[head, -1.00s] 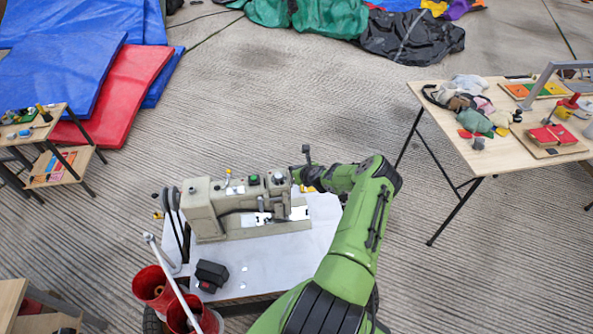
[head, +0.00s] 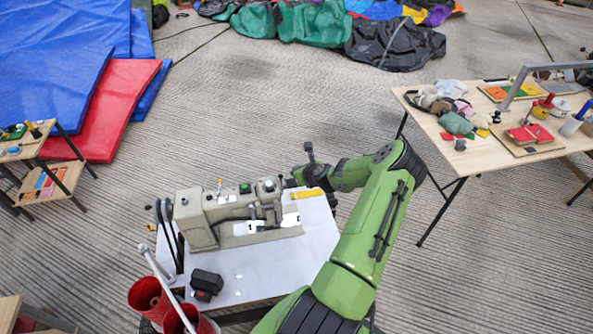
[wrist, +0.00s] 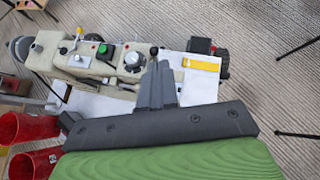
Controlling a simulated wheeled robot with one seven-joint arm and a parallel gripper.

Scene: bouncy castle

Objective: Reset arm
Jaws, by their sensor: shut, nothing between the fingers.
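My gripper (wrist: 158,82) shows in the wrist view as two dark grey fingers pressed together, shut and empty. Behind it are a black bracket and green housing. In the head view my green arm reaches up from the bottom and bends left at the elbow. Its dark end is at the right side of a beige sewing machine (head: 235,212), and the fingers cannot be made out there. The sewing machine also shows in the wrist view (wrist: 88,62), beyond and left of the fingers. Whether they touch it cannot be told.
The machine stands on a white-topped table (head: 270,268) with a yellow item (head: 312,193) and a black box (head: 206,281). Red buckets (head: 150,296) stand at lower left. A cluttered wooden table (head: 428,112) is at right. Blue mats (head: 50,75) lie at upper left.

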